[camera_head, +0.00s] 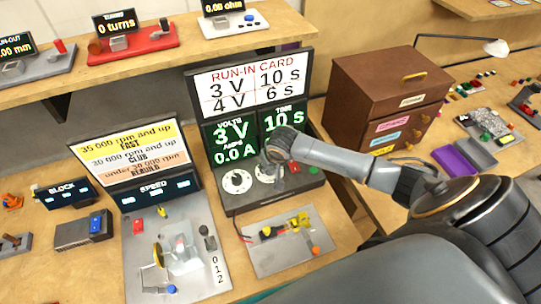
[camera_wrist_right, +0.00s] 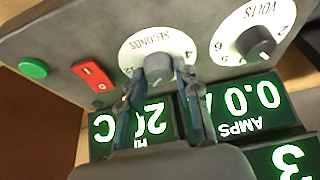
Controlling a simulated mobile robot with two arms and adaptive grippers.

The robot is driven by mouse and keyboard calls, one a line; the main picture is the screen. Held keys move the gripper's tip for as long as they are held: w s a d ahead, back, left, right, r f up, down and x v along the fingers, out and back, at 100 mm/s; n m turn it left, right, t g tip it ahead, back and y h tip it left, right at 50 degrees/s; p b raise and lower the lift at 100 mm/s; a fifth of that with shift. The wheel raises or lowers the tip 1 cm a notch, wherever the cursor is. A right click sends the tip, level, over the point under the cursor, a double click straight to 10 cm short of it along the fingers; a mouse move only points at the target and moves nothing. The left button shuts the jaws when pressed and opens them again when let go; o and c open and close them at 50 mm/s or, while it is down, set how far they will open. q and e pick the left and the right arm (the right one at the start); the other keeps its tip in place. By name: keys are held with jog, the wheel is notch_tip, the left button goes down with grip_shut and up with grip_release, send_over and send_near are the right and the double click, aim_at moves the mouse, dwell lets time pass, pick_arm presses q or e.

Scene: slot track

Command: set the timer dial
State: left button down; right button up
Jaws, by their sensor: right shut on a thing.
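The timer dial, marked SECONDS, is a white round scale (camera_wrist_right: 135,44) with a grey knob (camera_wrist_right: 158,66) on the dark control panel. My right gripper (camera_wrist_right: 158,82) has its two fingers closed on either side of this knob. In the head view my right gripper (camera_head: 272,157) comes from the right and hides part of the timer dial (camera_head: 264,176). The green time display (camera_head: 284,119) reads 10 s there; in the wrist view it is upside down and partly hidden by the fingers. The run-in card (camera_head: 250,83) lists 3 V 10 s and 4 V 6 s. My left gripper is out of view.
The volts dial (camera_head: 237,181) is close beside the timer dial. Its display reads 3 V, and amps 0.0 A. A red switch (camera_wrist_right: 93,75) and a green button (camera_wrist_right: 33,68) are on the other side. A small wired board (camera_head: 288,240) lies in front; a brown drawer cabinet (camera_head: 360,98) stands right.

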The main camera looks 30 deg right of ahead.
dwell(0.4)
jog(key=o, duration=1.1)
jog(key=shift+o, duration=0.2)
jog(key=v, duration=1.2)
jog(key=shift+s+f, duration=0.15)
